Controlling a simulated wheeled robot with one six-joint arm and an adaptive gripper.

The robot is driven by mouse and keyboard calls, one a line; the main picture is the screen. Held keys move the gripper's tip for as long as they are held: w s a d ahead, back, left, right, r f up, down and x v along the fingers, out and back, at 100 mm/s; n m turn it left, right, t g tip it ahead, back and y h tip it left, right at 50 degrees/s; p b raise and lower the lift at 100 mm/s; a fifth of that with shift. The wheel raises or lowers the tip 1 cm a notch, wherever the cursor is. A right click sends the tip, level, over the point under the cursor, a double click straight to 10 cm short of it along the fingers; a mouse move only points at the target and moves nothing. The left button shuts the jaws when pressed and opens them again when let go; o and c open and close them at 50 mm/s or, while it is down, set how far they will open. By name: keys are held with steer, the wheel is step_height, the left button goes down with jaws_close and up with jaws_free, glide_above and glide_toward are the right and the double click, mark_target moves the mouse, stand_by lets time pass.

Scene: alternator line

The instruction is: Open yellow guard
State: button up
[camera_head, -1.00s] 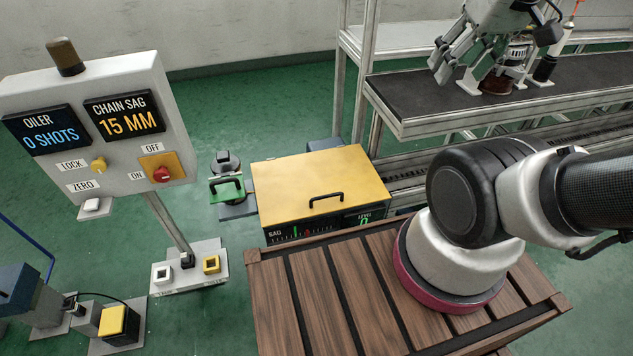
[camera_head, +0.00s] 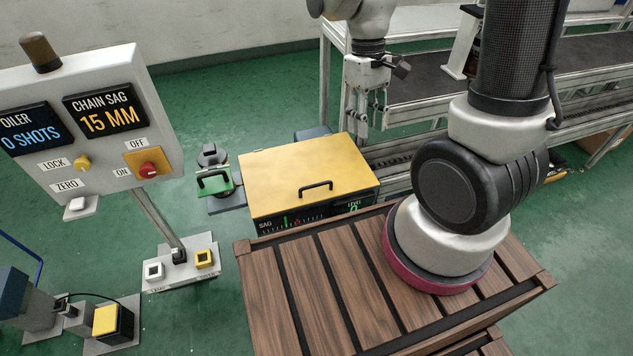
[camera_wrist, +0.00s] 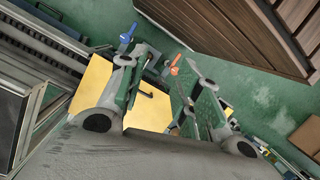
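The yellow guard (camera_head: 300,170) is a flat yellow lid lying closed on a black-fronted box behind the wooden platform. A black bar handle (camera_head: 316,187) sits near its front edge. My gripper (camera_head: 367,122) hangs pointing down near the guard's back right corner, apart from the handle. In the wrist view my gripper (camera_wrist: 155,72) has its two fingers spread with nothing between them. The yellow guard (camera_wrist: 152,112) shows between and left of the fingers there, partly hidden by them.
A control panel (camera_head: 105,125) stands at the left on a post. The wooden platform (camera_head: 320,285) lies in front. A conveyor frame (camera_head: 400,105) runs behind and to the right.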

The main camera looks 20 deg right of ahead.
steer(key=w+a+f+n, duration=0.2)
steer(key=a+f+n, duration=0.15)
steer(key=f, duration=0.85)
steer(key=w+a+f+n, duration=0.2)
steer(key=f+n, duration=0.2)
steer(key=f, duration=0.8)
steer(key=n+t, duration=0.5)
steer(key=n, duration=0.2)
glide_toward(317, 185)
steer(key=x, duration=0.8)
steer(key=shift+w+a+f, duration=0.1)
steer(key=shift+w, duration=0.05)
jaws_close()
